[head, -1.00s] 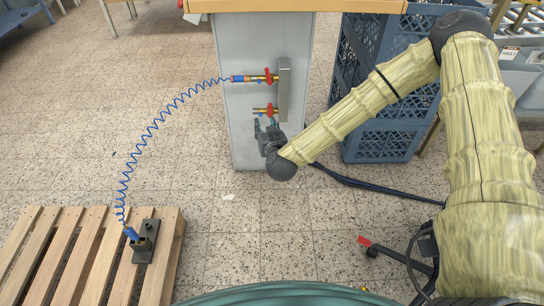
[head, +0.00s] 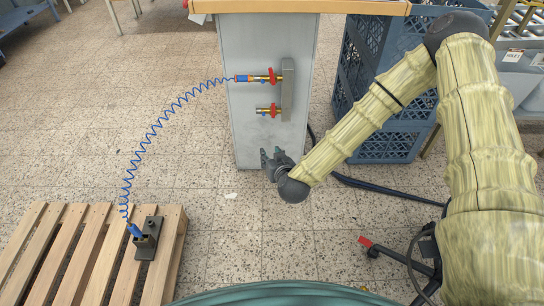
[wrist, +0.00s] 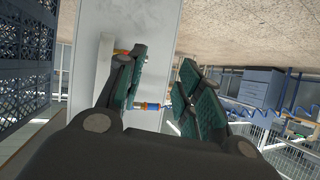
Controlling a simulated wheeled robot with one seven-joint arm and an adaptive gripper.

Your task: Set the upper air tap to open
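The upper air tap (head: 274,76) is brass with a red handle and sits on a grey manifold bar (head: 288,90) fixed to a grey panel. Its handle looks crosswise to the horizontal pipe. A blue coiled hose (head: 160,124) joins its left end. The lower tap (head: 270,110) is similar, with no hose. My gripper (head: 272,155) is open and empty, below both taps and apart from them. In the wrist view my gripper (wrist: 162,90) shows its fingers spread, with a blue and orange hose fitting (wrist: 150,106) visible beyond the gap. The fingers partly hide the taps there.
A wooden pallet (head: 60,235) at the lower left carries a black block (head: 148,240) where the hose ends. Blue crates (head: 390,145) stand right of the panel. A wooden tabletop (head: 300,6) overhangs it. Tiled floor is free left of the panel.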

